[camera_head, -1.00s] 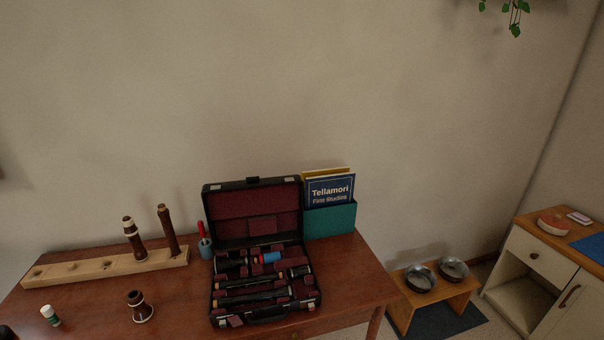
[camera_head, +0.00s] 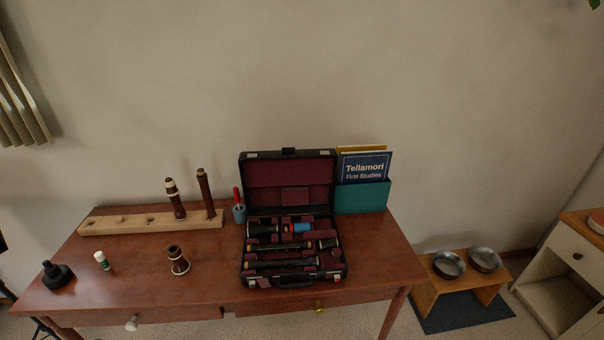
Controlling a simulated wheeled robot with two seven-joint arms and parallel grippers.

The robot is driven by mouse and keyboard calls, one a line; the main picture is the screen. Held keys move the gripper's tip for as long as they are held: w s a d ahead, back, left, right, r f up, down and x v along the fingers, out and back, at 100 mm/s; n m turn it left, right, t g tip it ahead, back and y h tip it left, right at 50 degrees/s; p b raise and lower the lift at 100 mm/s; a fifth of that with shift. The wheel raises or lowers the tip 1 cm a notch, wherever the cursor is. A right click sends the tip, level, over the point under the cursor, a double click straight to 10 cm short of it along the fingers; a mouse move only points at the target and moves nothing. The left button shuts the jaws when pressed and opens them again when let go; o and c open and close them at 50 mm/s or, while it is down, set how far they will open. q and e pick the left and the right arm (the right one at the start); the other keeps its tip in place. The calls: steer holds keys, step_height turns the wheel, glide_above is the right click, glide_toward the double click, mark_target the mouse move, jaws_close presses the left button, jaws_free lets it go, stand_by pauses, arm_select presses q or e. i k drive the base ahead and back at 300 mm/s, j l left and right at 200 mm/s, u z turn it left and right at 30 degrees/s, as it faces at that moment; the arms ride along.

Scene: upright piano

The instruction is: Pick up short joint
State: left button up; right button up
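Two dark brown wooden joints stand in the pegged wooden rack at the back left of the table. One is thicker with pale rings (camera_head: 175,199), and the other is slimmer and plain (camera_head: 206,193). A short, flared brown piece with pale rings (camera_head: 178,260) stands upright on the table in front of the rack. The open black case (camera_head: 290,281) holds several black joints in its dark red lining, including a black joint (camera_head: 263,230) at its upper left. I cannot tell which of these pieces is the short joint. Neither of my grippers is in view.
The wooden rack (camera_head: 100,226) has empty places at its left. A green-and-white bottle (camera_head: 102,261) and a black cone-shaped stand (camera_head: 57,274) are at the left. A blue-grey cup with a red-handled tool (camera_head: 239,213) and a teal book holder (camera_head: 362,198) flank the case. The middle front is clear.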

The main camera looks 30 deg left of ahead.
mark_target(326, 243)
steer(key=u, duration=2.15)
steer(key=z, duration=1.45)
steer(key=i+l+u, duration=0.15)
steer(key=l+u, duration=0.3)
steer(key=i+l+u, duration=0.1)
steer(key=l+u, duration=0.2)
steer(key=u, duration=0.15)
steer(key=l+u, duration=0.45)
